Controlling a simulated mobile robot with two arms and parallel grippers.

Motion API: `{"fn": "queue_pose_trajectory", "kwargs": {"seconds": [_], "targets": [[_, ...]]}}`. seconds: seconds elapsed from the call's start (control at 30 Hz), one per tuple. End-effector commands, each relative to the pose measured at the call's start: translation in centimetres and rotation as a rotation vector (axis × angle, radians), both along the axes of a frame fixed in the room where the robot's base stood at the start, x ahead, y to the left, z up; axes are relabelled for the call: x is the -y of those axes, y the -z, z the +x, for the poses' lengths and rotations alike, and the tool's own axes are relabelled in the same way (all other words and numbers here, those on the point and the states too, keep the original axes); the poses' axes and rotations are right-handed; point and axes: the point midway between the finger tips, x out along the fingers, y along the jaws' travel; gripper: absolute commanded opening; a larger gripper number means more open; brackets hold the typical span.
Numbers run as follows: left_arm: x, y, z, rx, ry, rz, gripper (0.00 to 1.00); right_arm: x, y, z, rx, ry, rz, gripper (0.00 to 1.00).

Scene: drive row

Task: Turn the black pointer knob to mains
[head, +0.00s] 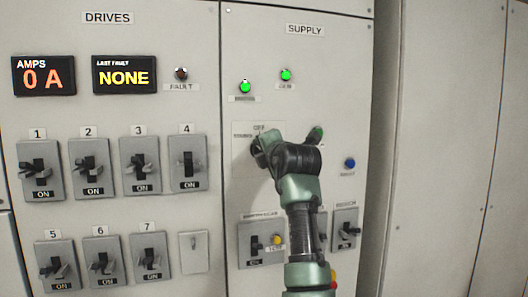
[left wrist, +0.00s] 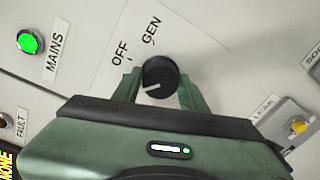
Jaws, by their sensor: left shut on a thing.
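The black pointer knob (left wrist: 160,76) is on the pale supply panel, between the two green fingers of my left gripper (left wrist: 158,88). The gripper is shut on it. The knob's white mark points to the lower left in the wrist view, away from the printed OFF (left wrist: 121,53) and GEN (left wrist: 152,31). No mains position label shows beside the knob there; a finger covers part of its surroundings. In the head view my left gripper (head: 291,138) is at the knob's plate (head: 243,155) and hides the knob. My right gripper is not in view.
The lit green MAINS lamp (left wrist: 28,41) and a second green lamp (head: 286,75) are above the knob. A blue button (head: 350,163) is to the right. Switches with a yellow button (head: 277,240) are below. Numbered drive switches (head: 89,168) fill the left panel.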

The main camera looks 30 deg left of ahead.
Motion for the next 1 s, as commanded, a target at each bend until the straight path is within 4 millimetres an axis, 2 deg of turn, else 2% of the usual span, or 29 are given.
{"fn": "queue_pose_trajectory", "kwargs": {"seconds": [0.67, 0.7, 0.73, 0.77, 1.0], "targets": [[-0.03, 0.46, 0.03, 0.036, -0.001, -0.044, 0.02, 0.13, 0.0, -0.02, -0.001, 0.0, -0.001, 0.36], [-0.03, 0.47, 0.04, 0.035, -0.001, -0.044, 0.54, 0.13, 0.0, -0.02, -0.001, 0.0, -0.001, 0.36], [-0.03, 0.46, 0.04, 0.035, -0.001, -0.043, 0.62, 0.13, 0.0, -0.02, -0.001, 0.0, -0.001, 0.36], [-0.02, 0.44, 0.04, 0.035, -0.001, -0.043, 0.65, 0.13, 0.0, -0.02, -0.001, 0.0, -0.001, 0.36], [-0.02, 0.2, 0.0, 0.039, -0.001, -0.039, 0.65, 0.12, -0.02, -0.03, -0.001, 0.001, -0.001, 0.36]]}}
